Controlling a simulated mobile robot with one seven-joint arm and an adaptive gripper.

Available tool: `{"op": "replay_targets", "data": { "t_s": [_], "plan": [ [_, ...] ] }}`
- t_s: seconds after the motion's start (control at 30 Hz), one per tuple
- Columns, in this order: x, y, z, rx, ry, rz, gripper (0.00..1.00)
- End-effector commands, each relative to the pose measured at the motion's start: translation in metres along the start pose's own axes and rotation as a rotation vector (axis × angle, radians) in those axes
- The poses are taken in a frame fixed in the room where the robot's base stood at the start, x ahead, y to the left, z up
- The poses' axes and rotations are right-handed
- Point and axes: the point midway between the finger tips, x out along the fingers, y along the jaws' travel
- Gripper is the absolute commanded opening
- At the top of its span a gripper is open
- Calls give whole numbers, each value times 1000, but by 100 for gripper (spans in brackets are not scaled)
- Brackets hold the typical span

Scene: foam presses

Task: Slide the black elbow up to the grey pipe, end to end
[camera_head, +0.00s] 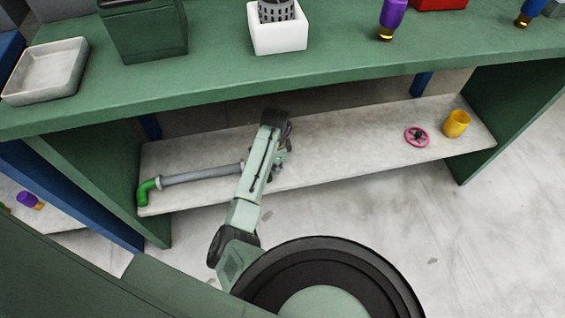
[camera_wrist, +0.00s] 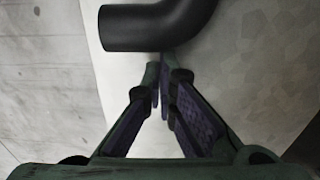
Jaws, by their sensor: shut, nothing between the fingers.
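The grey pipe (camera_head: 203,175) lies on the pale lower shelf, left of my arm. A green elbow (camera_head: 146,191) is at its left end, and my arm hides its right end. The black elbow (camera_wrist: 150,26) shows large at the top of the wrist view, with one open end toward the left and its bend at the right. My gripper (camera_wrist: 162,78) is shut and empty, with its fingertips close to the elbow's near side; I cannot tell if they touch. In the head view my arm covers the place where the elbow lies.
The lower shelf (camera_head: 345,148) is clear right of my arm as far as a pink handwheel (camera_head: 416,136) and a yellow cup-like part (camera_head: 456,123). The green upper counter (camera_head: 340,52) overhangs the shelf. Green side panels close both ends.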

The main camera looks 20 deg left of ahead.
Motion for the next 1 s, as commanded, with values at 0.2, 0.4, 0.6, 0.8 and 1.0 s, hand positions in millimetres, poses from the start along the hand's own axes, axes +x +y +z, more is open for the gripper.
{"op": "replay_targets", "data": {
  "t_s": [0.2,0.4,0.6,0.8,1.0],
  "plan": [
    [0,0,-1,1,-1,0,0],
    [-1,1,-20,4,0,0,0],
    [-20,2,-42,-1,2,-5,0],
    [-64,3,-42,0,1,-3,0],
    [-92,3,-42,0,0,-3,0]
  ]
}}
